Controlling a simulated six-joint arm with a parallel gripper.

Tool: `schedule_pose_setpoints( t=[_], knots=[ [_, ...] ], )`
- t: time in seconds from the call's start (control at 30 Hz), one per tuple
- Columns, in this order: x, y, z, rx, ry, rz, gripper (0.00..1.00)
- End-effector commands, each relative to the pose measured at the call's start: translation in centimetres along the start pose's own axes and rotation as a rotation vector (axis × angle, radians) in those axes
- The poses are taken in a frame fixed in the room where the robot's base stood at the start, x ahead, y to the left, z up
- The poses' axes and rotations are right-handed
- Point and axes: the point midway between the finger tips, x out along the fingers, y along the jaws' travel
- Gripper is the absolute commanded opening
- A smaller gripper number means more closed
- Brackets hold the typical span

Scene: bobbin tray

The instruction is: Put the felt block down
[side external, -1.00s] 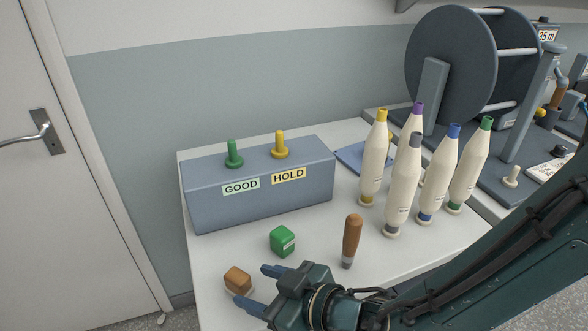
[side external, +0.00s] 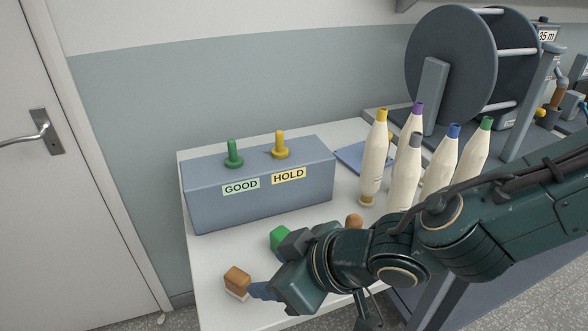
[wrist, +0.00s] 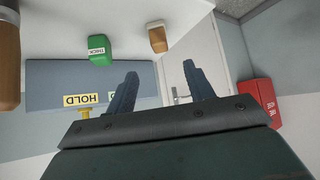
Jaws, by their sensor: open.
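The felt block (side external: 237,280), which I take to be the brown block with a pale underside, stands on the white table near its front left edge. In the wrist view the felt block (wrist: 157,37) is beyond my fingertips, not between them. My gripper (side external: 264,291) is low beside the block, to its right in the side view. In the wrist view my gripper (wrist: 160,70) has its two blue fingers apart with nothing between them. In the side view the wrist hides most of the fingers.
A green block (side external: 278,236) stands close behind my gripper. A grey box (side external: 265,190) with GOOD and HOLD labels and two pegs stands behind. A wooden-handled tool (wrist: 8,55) is partly hidden by my arm in the side view. Several bobbins (side external: 373,165) stand at right.

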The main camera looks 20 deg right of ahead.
Motion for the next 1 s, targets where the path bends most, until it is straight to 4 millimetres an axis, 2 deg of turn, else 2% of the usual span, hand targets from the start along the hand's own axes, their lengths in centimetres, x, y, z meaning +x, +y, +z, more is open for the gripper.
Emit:
schedule_pose_setpoints(
  t=[0.2, 0.37, 1.0],
  knots=[
    [0.0, 0.0, 0.0, -0.001, -0.004, -0.001, 0.53],
    [0.8, 0.0, 0.0, -0.001, -0.005, 0.000, 0.53],
    [7.7, 0.1, 0.1, 0.000, -0.005, 0.001, 0.53]
  ],
)
